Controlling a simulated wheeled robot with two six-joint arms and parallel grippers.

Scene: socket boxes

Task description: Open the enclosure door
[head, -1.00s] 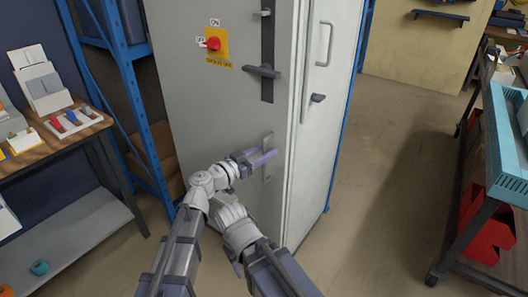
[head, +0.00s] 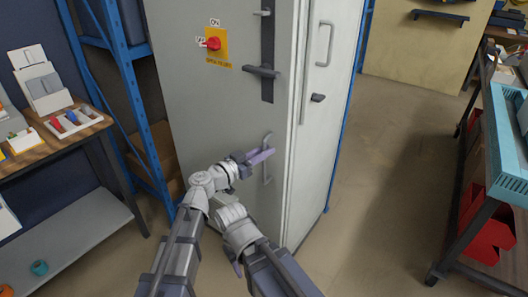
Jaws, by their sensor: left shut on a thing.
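The grey enclosure (head: 215,120) stands upright in the middle of the head view. Its front door looks closed, flush with the frame. A dark lever handle (head: 262,72) sits higher up on a black strip. A red rotary switch (head: 213,43) on a yellow plate is at the upper left, its pointer toward one side.
A workbench (head: 78,136) with boxes and small parts stands at the left. A blue rack post (head: 130,90) is close beside the enclosure. A cart with a teal tray (head: 490,145) is at the right. The floor (head: 385,190) between enclosure and cart is clear.

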